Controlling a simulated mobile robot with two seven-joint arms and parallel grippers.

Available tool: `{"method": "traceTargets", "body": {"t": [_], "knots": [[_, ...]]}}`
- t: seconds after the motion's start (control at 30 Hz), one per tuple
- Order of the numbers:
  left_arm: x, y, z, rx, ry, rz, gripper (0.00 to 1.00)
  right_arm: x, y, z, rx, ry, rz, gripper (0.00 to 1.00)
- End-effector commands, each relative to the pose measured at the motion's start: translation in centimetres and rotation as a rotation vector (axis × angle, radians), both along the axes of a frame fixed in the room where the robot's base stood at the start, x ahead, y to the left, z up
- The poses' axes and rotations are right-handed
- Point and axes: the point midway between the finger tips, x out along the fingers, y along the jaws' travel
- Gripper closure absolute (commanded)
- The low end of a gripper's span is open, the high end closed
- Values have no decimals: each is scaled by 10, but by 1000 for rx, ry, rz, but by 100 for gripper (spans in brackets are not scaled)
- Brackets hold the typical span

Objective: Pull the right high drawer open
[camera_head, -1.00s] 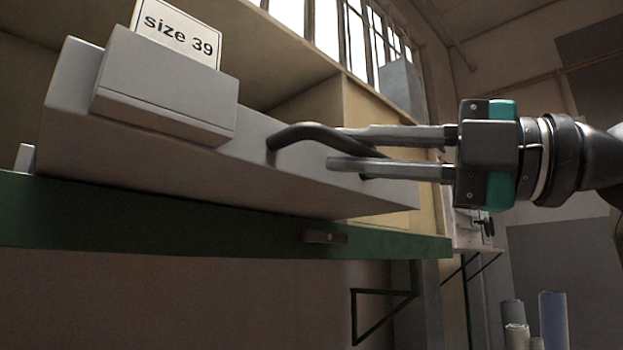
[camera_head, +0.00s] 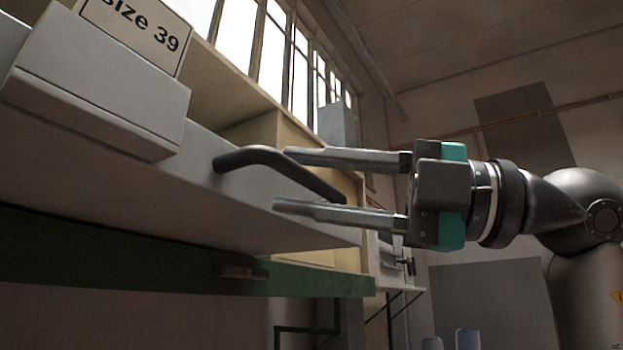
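The drawer (camera_head: 210,205) is a light grey box front with a bent black bar handle (camera_head: 247,157). It appears to jut out over the green edge below it; how far it is open I cannot tell. My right gripper (camera_head: 281,179) comes in from the right. Its two fingers are apart, one above and one below, and the handle runs between them in this view. Whether a finger touches the handle I cannot tell. My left gripper is out of view.
A smaller grey box (camera_head: 100,85) with a "size 39" card (camera_head: 135,28) is at the upper left. A green beam (camera_head: 100,258) with a small handle (camera_head: 244,272) runs beneath the drawer. Tall windows stand behind. Open space lies below my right arm.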

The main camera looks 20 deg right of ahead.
Motion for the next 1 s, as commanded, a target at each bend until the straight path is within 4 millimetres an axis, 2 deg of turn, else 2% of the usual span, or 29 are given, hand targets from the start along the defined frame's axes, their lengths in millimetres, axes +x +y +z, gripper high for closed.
{"method": "traceTargets", "body": {"t": [0.43, 0.57, 0.77, 1.0], "knots": [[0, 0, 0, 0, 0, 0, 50, 0, -1, 1, 3, -1, -1, 53], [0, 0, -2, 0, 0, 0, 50, -3, -6, -1, 4, 0, -3, 53], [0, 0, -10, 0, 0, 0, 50, -19, -36, -8, 5, 2, -7, 53], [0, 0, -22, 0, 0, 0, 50, -50, -86, -19, 5, 1, -6, 53]]}}
